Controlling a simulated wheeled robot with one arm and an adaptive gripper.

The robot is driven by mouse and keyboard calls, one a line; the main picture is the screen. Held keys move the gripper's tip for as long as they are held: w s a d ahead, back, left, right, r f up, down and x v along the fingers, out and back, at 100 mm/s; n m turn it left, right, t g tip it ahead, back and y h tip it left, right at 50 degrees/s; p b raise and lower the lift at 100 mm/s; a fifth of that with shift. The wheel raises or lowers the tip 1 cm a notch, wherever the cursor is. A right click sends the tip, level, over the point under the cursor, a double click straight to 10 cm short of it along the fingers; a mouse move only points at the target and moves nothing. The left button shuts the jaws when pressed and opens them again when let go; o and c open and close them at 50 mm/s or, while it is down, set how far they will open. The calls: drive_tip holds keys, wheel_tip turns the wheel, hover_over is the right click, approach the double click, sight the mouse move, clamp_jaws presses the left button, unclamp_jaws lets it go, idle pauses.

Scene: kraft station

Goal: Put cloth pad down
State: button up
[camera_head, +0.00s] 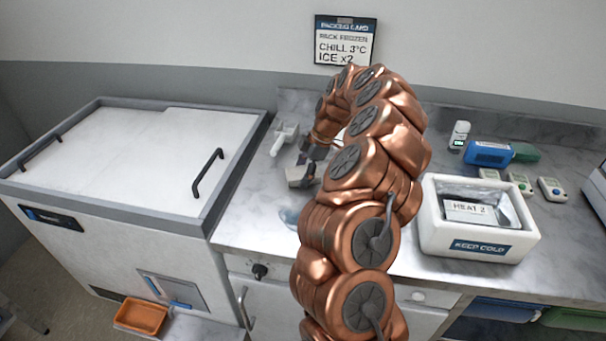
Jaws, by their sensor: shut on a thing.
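My gripper (301,176) is over the left part of the steel counter (250,228), beside the white chest freezer. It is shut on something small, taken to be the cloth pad. The pad itself cannot be made out clearly, as the fingers and my copper-coloured arm cover that spot. I cannot tell whether the held thing touches the counter. A pale bluish, shiny patch (288,216) lies on the counter just below the gripper, partly behind my arm.
A white chest freezer (130,160) with a closed lid stands at left. A white fitting (284,138) is behind the gripper. Right of my arm are a white "KEEP COLD" box (440,242), a blue bottle-like item (488,153) and small devices (552,188). An orange tray (141,317) is low at left.

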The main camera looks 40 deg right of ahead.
drive_tip(key=shift+s+f, duration=0.15)
drive_tip(key=shift+f, duration=0.3)
drive_tip(key=shift+a+f+b, duration=0.1)
drive_tip(key=shift+f+b, duration=0.1)
drive_tip(key=shift+b, duration=0.25)
drive_tip(key=shift+c, duration=1.2)
drive_tip(key=o, duration=1.1)
drive_tip(key=shift+s+f, duration=0.1)
drive_tip(key=shift+c, duration=0.2)
drive_tip(key=shift+o, duration=1.4)
drive_tip(key=shift+w+r+p, duration=0.25)
drive_tip(key=shift+r+p, duration=0.75)
drive_tip(key=shift+p, duration=0.15)
drive_tip(key=shift+d+r+b, duration=0.2)
drive_tip(key=shift+d+b, duration=0.1)
drive_tip(key=b+v, duration=0.2)
drive_tip(key=v, duration=0.8)
drive_tip(key=shift+r+b, duration=0.1)
drive_tip(key=shift+b, duration=0.2)
drive_tip(key=shift+s+d+r, duration=0.1)
drive_tip(key=shift+r, duration=0.45)
